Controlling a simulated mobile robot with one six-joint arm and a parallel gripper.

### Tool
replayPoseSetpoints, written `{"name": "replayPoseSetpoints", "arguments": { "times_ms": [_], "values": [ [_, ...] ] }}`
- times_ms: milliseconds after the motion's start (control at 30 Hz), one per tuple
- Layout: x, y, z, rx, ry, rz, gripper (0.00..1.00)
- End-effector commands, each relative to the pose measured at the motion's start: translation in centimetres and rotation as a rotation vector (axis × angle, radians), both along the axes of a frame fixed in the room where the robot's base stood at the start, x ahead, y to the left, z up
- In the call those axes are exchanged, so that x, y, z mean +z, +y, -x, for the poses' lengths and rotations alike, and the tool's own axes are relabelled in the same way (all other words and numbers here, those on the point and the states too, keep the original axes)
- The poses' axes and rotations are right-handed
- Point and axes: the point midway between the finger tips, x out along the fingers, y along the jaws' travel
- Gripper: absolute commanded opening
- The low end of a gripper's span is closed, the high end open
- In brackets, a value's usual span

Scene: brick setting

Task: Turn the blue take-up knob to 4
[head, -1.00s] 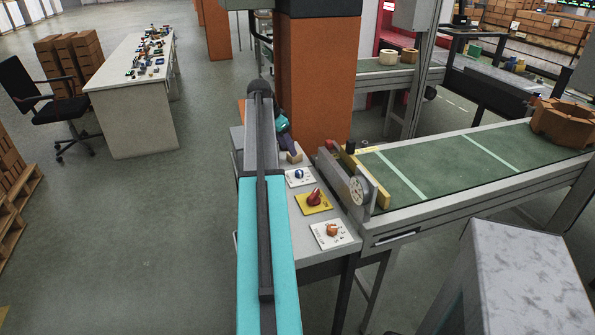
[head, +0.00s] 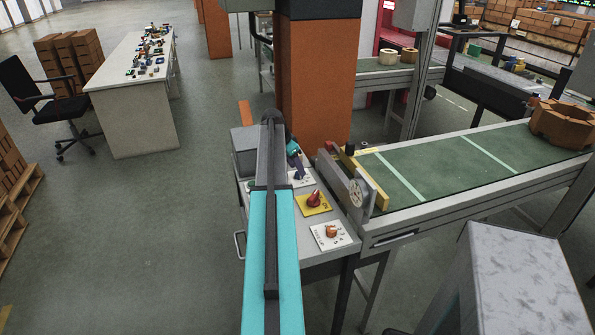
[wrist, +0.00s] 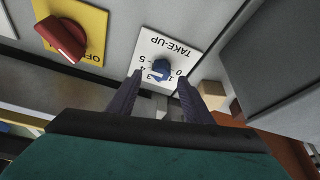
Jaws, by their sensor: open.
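The blue take-up knob (wrist: 161,69) sits on a white plate (wrist: 181,45) lettered TAKE-UP with a number scale, seen upside down in the wrist view. Several scale digits are partly covered by the knob and fingers. My gripper (wrist: 160,84) is open, its two dark fingers apart on either side of the knob's near edge. I cannot tell whether they touch it. In the head view my gripper (head: 299,173) is over the take-up plate (head: 303,182), and the knob is hidden there.
A red knob (head: 313,199) on a yellow plate and an orange knob (head: 332,231) on a white plate stand nearer on the same panel. A dial gauge (head: 357,193) and the green conveyor (head: 440,164) are at right. A grey box (wrist: 272,60) is close beside the plate.

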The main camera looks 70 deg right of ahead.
Motion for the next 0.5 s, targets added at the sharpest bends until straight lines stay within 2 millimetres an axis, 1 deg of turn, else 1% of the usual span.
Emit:
{"name": "replayPoseSetpoints", "arguments": {
  "times_ms": [200, 333, 500],
  "values": [
    [-2.0, -0.7, 0.5, 0.000, 0.001, -0.001, 0.46],
    [-2.6, -0.9, 0.6, 0.000, 0.000, 0.001, 0.46],
    [-2.8, -1.0, 0.7, 0.000, 0.000, 0.001, 0.46]
  ]
}}
